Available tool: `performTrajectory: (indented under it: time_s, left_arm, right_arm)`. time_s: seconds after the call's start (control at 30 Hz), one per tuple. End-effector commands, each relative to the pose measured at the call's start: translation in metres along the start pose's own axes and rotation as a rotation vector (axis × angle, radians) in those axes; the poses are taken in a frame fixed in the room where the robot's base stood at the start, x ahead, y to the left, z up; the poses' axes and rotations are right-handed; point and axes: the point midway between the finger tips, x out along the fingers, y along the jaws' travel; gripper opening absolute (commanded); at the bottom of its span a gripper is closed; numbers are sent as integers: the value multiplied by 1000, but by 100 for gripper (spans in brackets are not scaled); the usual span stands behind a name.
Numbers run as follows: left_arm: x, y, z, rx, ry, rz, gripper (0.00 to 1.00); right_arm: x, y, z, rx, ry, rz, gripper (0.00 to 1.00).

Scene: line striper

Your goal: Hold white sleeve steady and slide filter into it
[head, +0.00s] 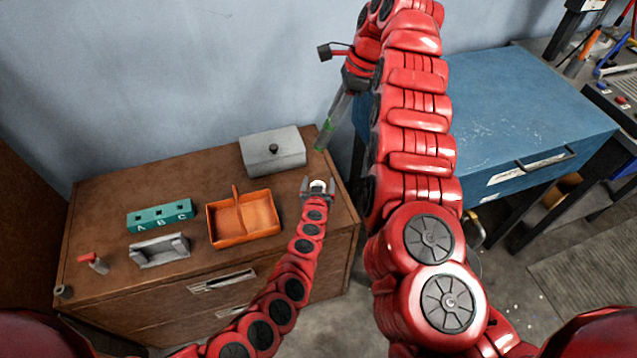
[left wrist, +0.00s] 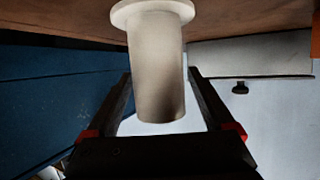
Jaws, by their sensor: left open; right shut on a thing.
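The white sleeve (head: 318,185) stands at the right end of the brown cabinet top. It also shows in the left wrist view (left wrist: 157,62) as a pale tube with a wide flange against the brown surface. My left gripper (head: 317,189) is open, with one finger on each side of the sleeve. Gaps show between the tube and both fingers. My right gripper (head: 332,118) is up behind the sleeve, pointing down, shut on a slim greenish thing (head: 326,131), which appears to be the filter. Its lower end is above and behind the sleeve, apart from it.
A grey lidded box (head: 273,152) stands behind left of the sleeve. A blue workbench (head: 520,120) is at right.

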Motion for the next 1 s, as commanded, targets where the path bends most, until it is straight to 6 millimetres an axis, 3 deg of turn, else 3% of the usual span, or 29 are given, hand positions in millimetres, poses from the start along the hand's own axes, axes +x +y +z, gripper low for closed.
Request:
performTrajectory:
  time_s: [0.13,0.6,0.77,1.0]
  left_arm:
    - [0,0,0,0,0,0,83]
    - [0,0,0,0,1,0,0]
    - [0,0,0,0,1,0,0]
    - [0,0,0,0,1,0,0]
  right_arm:
    - [0,0,0,0,0,0,0]
    - [0,0,0,0,0,0,0]
    - [10,0,2,3,27,6,0]
    - [77,1,8,9,260,20,0]
